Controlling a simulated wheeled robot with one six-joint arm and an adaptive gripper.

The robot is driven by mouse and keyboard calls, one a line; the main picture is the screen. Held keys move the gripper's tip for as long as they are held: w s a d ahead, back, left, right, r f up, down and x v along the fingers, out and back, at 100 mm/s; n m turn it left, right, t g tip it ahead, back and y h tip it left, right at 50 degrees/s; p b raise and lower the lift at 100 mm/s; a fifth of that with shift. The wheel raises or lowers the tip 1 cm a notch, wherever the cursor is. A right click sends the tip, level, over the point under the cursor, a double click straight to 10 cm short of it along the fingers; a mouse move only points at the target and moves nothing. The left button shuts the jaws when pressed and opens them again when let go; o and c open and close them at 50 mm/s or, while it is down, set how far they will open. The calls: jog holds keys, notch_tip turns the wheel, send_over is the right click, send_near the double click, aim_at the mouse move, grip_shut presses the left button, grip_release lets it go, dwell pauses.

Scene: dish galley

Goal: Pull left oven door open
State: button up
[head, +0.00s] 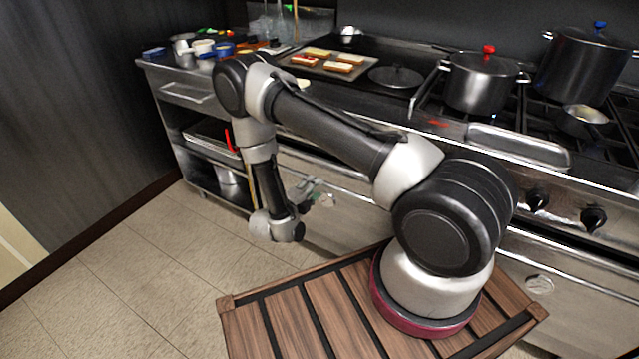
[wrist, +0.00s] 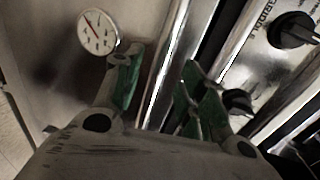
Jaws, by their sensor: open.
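The left oven door (head: 345,222) is a steel panel on the range front, partly hidden behind my arm in the head view. It looks closed. In the wrist view the door (wrist: 60,60) fills the left side and carries a round white dial (wrist: 99,32). A shiny bar handle (wrist: 181,60) runs slantwise along the door's edge. My gripper (head: 312,190) is at the door front; in the wrist view its green-padded fingers (wrist: 162,88) are spread, one on each side of the bar in the picture. I cannot tell whether either finger touches the bar.
Black knobs (wrist: 291,30) sit beyond the handle. Pots, including a red-knobbed one (head: 482,82), and a tray of toast (head: 325,66) are on the range top. A steel cart (head: 165,92) stands to the left. The tiled floor (head: 130,270) at left is clear.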

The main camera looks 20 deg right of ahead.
jog(key=x, duration=0.5)
jog(key=shift+c, duration=0.5)
grip_shut()
